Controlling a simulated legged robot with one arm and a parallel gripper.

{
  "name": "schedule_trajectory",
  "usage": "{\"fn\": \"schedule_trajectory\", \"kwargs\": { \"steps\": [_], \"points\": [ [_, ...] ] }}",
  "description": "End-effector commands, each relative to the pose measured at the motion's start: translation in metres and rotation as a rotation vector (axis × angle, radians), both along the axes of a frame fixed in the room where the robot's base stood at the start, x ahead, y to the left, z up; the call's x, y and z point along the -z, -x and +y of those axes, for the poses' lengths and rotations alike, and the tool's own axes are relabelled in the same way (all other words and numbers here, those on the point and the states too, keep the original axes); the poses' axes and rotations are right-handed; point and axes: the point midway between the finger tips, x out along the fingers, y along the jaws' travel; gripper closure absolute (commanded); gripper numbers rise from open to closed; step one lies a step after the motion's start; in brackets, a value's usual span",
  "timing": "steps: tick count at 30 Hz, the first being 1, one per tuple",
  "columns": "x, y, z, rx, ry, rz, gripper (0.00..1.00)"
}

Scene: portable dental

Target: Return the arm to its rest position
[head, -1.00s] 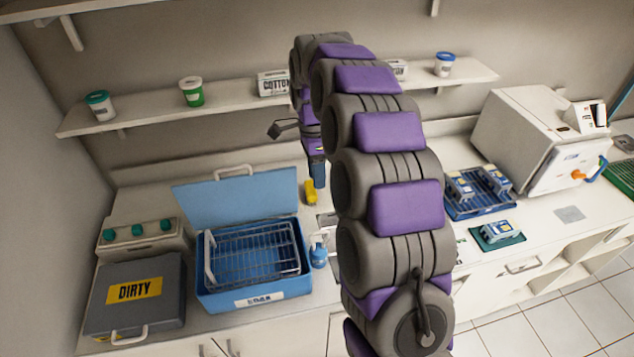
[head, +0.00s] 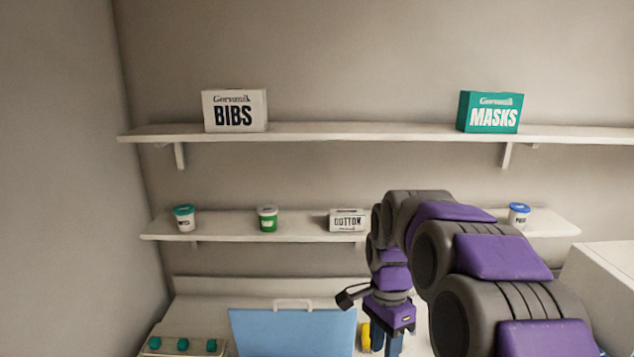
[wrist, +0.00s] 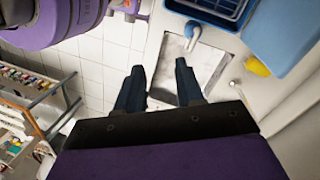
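My arm rises from the lower right of the head view and bends over, with my gripper (head: 384,338) hanging fingers down in front of the lower shelf. In the wrist view my gripper (wrist: 160,85) has its two dark fingers apart with nothing between them. The gripper appears to be above the counter and touches nothing that I can see.
The upper shelf (head: 350,132) carries a bibs box (head: 234,111) and a masks box (head: 490,112). The lower shelf (head: 300,232) holds cups and a cotton box (head: 347,220). A blue lid (head: 292,330) stands open below. A yellow object (head: 365,336) is beside the gripper.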

Motion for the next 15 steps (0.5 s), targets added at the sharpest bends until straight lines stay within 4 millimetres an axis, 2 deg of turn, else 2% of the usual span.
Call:
{"fn": "schedule_trajectory", "kwargs": {
  "steps": [1, 7, 15],
  "points": [
    [-0.003, 0.016, 0.0, -0.06, -0.011, -0.008, 0.63],
    [-0.003, 0.079, 0.001, -0.321, -0.056, -0.014, 0.63],
    [0.012, 0.168, -0.001, -0.654, -0.112, -0.017, 0.63]
  ]
}}
